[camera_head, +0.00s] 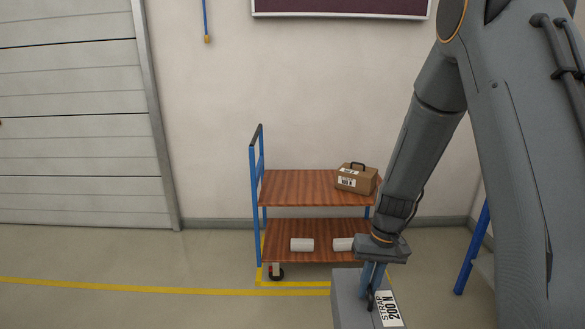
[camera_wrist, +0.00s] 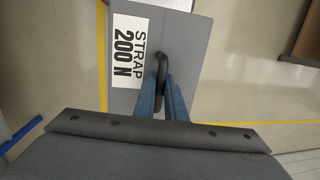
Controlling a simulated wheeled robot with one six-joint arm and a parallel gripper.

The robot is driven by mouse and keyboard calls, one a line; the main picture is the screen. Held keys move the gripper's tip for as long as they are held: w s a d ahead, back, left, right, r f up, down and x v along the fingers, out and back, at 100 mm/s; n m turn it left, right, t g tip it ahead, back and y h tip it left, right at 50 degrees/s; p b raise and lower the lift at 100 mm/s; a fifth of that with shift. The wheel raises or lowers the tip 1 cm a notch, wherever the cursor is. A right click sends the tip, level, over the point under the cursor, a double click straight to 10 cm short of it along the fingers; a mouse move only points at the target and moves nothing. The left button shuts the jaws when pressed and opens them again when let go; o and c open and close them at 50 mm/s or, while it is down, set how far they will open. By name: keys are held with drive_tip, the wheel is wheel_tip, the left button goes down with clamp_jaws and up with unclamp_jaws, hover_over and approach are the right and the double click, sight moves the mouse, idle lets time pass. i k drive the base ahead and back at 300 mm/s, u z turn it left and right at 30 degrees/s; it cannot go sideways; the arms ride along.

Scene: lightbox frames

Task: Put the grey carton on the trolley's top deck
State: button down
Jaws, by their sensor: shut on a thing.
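The grey carton (camera_head: 347,308) is at the bottom of the head view, its lower part cut off by the frame edge. It has a white label reading "STRAP 200 N" and a dark strap handle on top. My gripper (camera_head: 371,292) is shut on that strap. In the wrist view the blue fingers (camera_wrist: 163,98) close around the strap, above the carton's top (camera_wrist: 188,55). I cannot tell how high the carton is above the floor. The trolley stands behind it; its brown wooden top deck (camera_head: 295,190) is bare on the left and middle.
A brown carton (camera_head: 356,180) with a dark handle sits at the top deck's right end. Two white rolls (camera_head: 302,245) lie on the lower deck (camera_head: 322,256). The blue push handle (camera_head: 254,205) rises at the trolley's left. A blue-legged object (camera_head: 470,250) stands at right. Floor at left is clear.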

sight(301, 188)
drive_tip(key=u, duration=0.25)
drive_tip(key=i, duration=3.35)
drive_tip(key=z, duration=0.25)
